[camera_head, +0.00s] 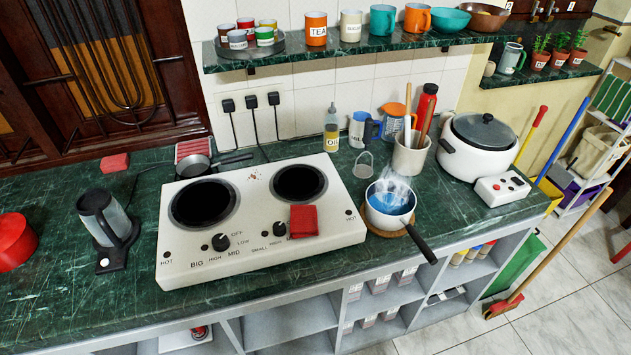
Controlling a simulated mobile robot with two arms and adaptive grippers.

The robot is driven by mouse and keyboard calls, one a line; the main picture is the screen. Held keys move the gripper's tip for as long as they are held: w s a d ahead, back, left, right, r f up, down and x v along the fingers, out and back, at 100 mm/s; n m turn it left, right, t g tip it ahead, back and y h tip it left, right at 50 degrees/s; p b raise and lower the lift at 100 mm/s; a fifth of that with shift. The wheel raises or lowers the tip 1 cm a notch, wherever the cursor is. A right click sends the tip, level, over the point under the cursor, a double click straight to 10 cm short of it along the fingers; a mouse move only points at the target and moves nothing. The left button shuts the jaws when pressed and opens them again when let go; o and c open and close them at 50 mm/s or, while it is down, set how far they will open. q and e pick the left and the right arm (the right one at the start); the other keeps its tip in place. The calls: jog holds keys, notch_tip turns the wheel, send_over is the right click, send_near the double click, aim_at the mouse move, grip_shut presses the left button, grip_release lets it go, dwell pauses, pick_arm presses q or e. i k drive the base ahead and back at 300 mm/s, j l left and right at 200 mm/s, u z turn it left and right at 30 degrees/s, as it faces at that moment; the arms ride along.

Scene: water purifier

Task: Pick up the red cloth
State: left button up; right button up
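The red cloth (304,221) lies folded into a small rectangle on the front part of the white two-burner hot plate (330,243). It is just below the right burner (299,183) and right of the small-burner knob (279,229), touching or very near it. Neither of my grippers shows in the head view.
A saucepan (390,204) with steaming blue liquid stands right of the hot plate, its black handle (421,243) pointing front right. A kettle (104,220) stands at left. A rice cooker (478,147) and utensil crock (409,155) stand behind right. The front left green counter (80,300) is clear.

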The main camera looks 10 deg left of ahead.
aim_at(304, 218)
jog(key=k+j+z, duration=0.15)
jog(key=j+z, duration=0.15)
jog(key=j, duration=0.15)
jog(key=k+j+z, duration=0.25)
jog(key=j, duration=0.2)
jog(key=k+j+z, duration=0.3)
jog(key=i+j, duration=0.1)
